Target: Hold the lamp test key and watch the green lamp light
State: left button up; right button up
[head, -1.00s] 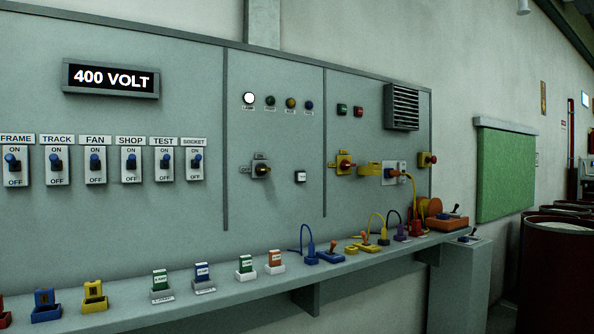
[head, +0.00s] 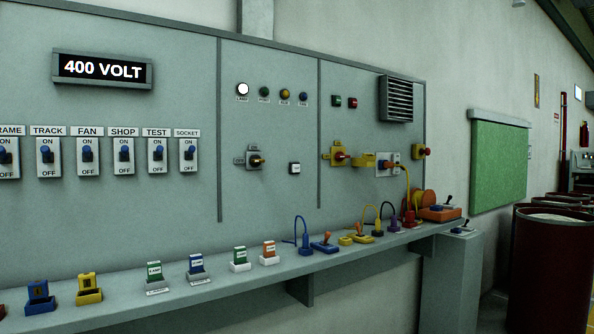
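A small white square key (head: 294,168) sits on the middle panel, right of a rotary switch; its lettering is too small to read, so I cannot tell if it is the lamp test key. Above it is a row of small round lamps. The leftmost, white lamp (head: 243,89), glows brightly. The dark greenish lamp (head: 264,92) beside it looks unlit. A yellow lamp (head: 285,94) and a blue lamp (head: 303,96) follow to the right, both dull. Neither of my grippers is in view.
A shelf (head: 350,258) with plugs, coloured blocks and cords runs below the panel. Toggle switches (head: 123,152) line the left panel under a 400 VOLT sign (head: 103,69). Dark red drums (head: 548,262) stand at the right.

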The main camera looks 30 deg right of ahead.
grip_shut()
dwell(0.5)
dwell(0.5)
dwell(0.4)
